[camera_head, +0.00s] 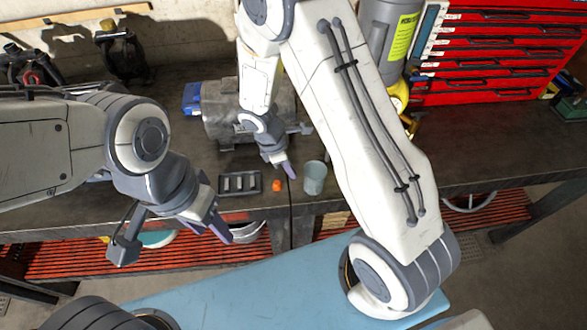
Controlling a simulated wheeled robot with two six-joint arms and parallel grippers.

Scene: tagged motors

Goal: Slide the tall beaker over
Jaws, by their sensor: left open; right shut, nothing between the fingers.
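A tall beaker (315,178), pale and translucent, stands upright on the dark workbench (480,150) near its front edge. My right gripper (289,171) is shut and empty just left of the beaker, pointing down; a small gap seems to lie between them. My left gripper (175,238) is open and empty, in front of the bench edge at the left, well apart from the beaker.
A small orange object (277,186) and a dark slotted tray (240,183) lie left of the beaker. A grey motor (222,112) with a blue end stands behind. A red drawer cabinet (500,55) stands at the back right. The bench at right is clear.

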